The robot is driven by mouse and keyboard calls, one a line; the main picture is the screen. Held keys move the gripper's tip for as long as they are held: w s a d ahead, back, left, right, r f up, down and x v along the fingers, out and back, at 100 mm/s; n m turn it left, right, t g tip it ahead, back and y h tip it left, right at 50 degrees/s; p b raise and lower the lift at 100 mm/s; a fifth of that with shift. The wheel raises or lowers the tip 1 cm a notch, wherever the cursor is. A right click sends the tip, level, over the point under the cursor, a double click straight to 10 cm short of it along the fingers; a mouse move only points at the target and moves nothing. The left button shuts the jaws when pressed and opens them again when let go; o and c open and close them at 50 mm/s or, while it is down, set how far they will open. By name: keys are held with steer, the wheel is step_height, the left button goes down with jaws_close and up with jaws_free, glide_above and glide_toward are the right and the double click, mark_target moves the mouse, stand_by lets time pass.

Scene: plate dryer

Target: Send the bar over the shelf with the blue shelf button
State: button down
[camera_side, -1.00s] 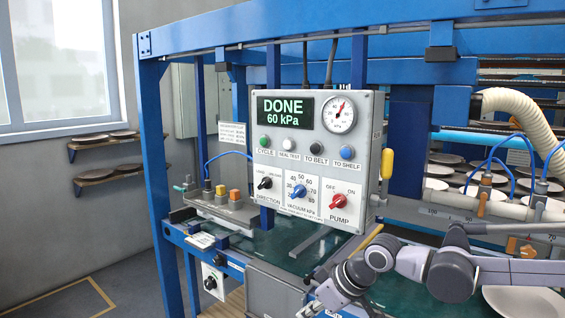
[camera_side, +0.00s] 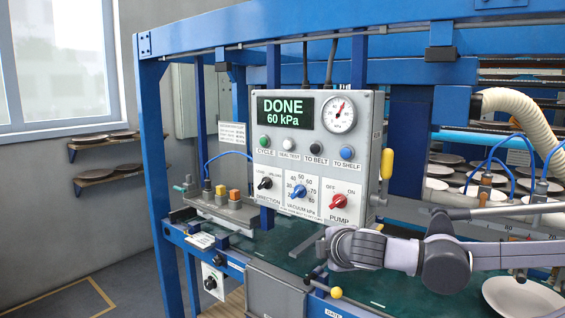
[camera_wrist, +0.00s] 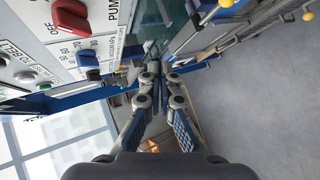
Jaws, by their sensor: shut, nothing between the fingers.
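The blue shelf button (camera_side: 347,153), labelled TO SHELF, is at the right end of the button row on the grey control box (camera_side: 372,108). Its display reads DONE, 60 kPa. It is outside the wrist view. The pale bar (camera_side: 448,199) with blue hoses is at the right, partly covered by my arm. I cannot tell its exact place over the shelf. My gripper (camera_wrist: 153,72) is shut and empty. In the side view my gripper (camera_side: 317,272) is below the box, lower and left of the blue button, apart from it.
The black TO BELT button (camera_side: 314,151) is beside the blue one. The red pump knob (camera_side: 338,201) and blue vacuum knob (camera_side: 299,191) sit below. A yellow handle (camera_side: 387,163) sticks out at the box's right. A white plate (camera_side: 522,297) lies at lower right.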

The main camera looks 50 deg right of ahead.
mark_target(347, 153)
step_height(347, 153, up, 18)
steer(key=w+a+n+t+h, duration=0.1)
steer(key=a+n+t+h, duration=0.1)
steer(key=n+t+h, duration=0.4)
steer(key=shift+w+a, duration=0.2)
steer(key=shift+r, duration=0.1)
steer(key=shift+d, duration=4.4)
steer(key=shift+d, duration=0.1)
steer(key=shift+d, duration=0.35)
